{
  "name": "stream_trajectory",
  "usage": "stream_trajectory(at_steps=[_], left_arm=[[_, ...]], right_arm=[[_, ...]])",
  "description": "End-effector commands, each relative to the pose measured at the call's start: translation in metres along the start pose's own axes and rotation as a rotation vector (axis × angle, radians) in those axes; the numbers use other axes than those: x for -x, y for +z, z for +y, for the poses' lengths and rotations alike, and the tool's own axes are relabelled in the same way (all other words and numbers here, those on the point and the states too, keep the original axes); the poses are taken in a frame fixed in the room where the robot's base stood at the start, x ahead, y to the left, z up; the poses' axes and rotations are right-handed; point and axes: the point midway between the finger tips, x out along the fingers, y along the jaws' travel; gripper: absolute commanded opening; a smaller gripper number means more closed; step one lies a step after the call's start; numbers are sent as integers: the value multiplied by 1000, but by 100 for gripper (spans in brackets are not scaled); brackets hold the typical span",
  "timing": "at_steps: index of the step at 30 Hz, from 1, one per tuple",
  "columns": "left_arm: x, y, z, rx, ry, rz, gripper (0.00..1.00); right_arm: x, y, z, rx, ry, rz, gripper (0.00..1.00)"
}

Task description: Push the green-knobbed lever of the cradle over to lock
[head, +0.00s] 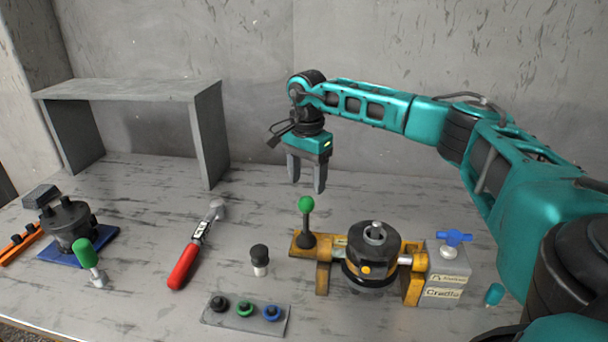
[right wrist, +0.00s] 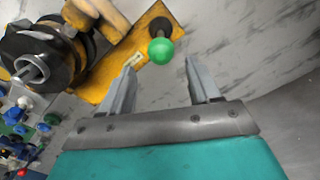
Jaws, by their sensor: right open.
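The cradle (head: 325,245) is a yellow frame on the right half of the table, holding a black motor (head: 373,250). Its lever with a green knob (head: 306,204) stands about upright at the cradle's left end. My right gripper (head: 306,188) is open and empty, above and behind the lever in the head view. In the right wrist view the green knob (right wrist: 160,51) shows beyond the open fingers (right wrist: 160,75), nearer the left finger and apart from both. The motor (right wrist: 35,65) is at the left there. My left gripper is not in view.
A grey box labelled Cradle (head: 446,275) with a blue valve handle (head: 454,238) stands right of the cradle. A grey shelf (head: 130,90) stands at the back left.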

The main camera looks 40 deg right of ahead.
Motion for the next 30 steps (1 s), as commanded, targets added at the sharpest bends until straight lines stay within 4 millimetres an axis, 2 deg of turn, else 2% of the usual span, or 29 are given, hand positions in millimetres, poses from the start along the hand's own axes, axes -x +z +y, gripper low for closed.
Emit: stream_trajectory(at_steps=[1,11,18,30], left_arm=[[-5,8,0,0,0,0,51],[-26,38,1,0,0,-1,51],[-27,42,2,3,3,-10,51],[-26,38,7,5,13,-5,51]], right_arm=[[-10,0,0,0,0,0,62],[-50,1,0,0,-1,-2,62],[-70,1,-1,1,-2,-3,62],[-76,1,-1,1,-2,-2,62]])
